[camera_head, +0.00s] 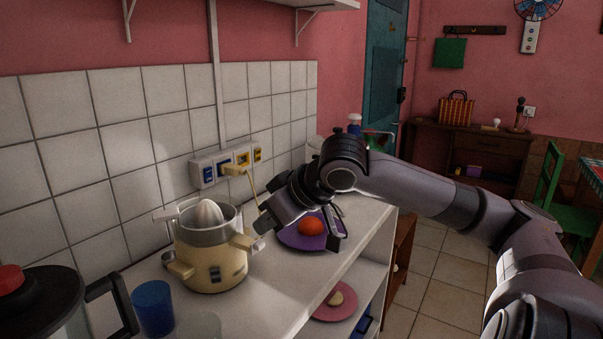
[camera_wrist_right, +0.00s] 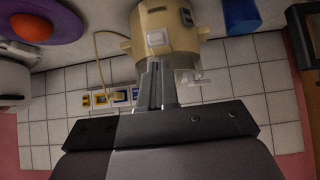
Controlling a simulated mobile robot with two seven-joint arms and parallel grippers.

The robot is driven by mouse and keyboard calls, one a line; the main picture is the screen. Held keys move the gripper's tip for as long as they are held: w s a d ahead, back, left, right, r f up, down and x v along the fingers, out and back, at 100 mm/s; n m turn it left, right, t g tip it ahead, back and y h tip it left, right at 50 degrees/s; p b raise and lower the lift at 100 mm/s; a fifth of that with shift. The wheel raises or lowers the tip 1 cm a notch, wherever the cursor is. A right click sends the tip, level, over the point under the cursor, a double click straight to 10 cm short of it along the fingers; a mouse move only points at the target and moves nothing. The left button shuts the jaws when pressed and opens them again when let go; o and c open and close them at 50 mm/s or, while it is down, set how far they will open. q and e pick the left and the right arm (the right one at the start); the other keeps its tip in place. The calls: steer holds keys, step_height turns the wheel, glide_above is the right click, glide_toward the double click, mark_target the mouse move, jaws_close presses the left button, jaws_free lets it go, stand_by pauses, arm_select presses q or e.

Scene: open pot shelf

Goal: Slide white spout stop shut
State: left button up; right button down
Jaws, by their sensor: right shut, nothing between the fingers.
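A cream juicer (camera_head: 212,262) with a white reaming cone (camera_head: 208,214) stands on the counter against the tiled wall. A short spout (camera_head: 241,241) sticks out on its right side. A small white piece at its end, likely the spout stop (camera_head: 258,245), also shows in the right wrist view (camera_wrist_right: 155,38). Whether it is open or shut is unclear. My right gripper (camera_head: 262,223) is shut and empty, just above and beside the spout. In the wrist view its fingers (camera_wrist_right: 154,75) overlap the juicer's edge; contact cannot be told. My left gripper is not in view.
A purple plate (camera_head: 291,238) with an orange fruit (camera_head: 311,226) lies behind my gripper. A yellow plug and cord (camera_head: 234,170) hang from the wall sockets. A blue cup (camera_head: 153,307) and a dark red-topped appliance (camera_head: 40,305) stand at front left. The front counter is partly clear.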

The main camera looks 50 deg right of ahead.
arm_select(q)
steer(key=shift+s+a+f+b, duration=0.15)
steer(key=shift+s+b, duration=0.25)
arm_select(e)
steer(key=v, duration=1.1)
steer(key=shift+w+r, duration=0.3)
steer(key=shift+w, duration=0.05)
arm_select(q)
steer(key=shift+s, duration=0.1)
